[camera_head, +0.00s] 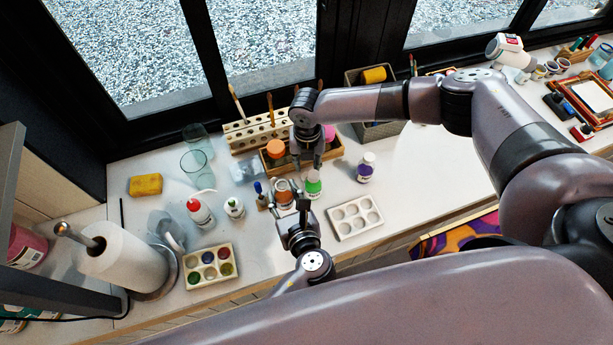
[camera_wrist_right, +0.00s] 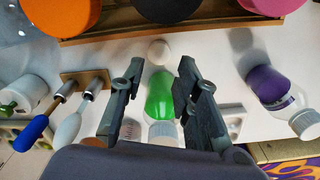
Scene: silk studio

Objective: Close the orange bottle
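An open-looking jar with orange-brown contents (camera_head: 283,190) stands on the white table; I take it as the orange bottle, but its rim is unclear. An orange lid (camera_head: 275,147) sits in the wooden tray, and shows at the top left of the wrist view (camera_wrist_right: 45,12). My right gripper (camera_head: 309,166) points down just behind the green bottle (camera_head: 314,186). In the wrist view its fingers (camera_wrist_right: 158,92) are apart, with the green bottle (camera_wrist_right: 160,96) seen between them; contact is unclear. My left gripper (camera_head: 302,204) is right of the jar, its opening too small to judge.
The wooden tray (camera_head: 329,153) also holds black and pink lids. A purple bottle (camera_head: 365,168) stands to the right, a white palette (camera_head: 355,217) in front. Free table lies right of the purple bottle.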

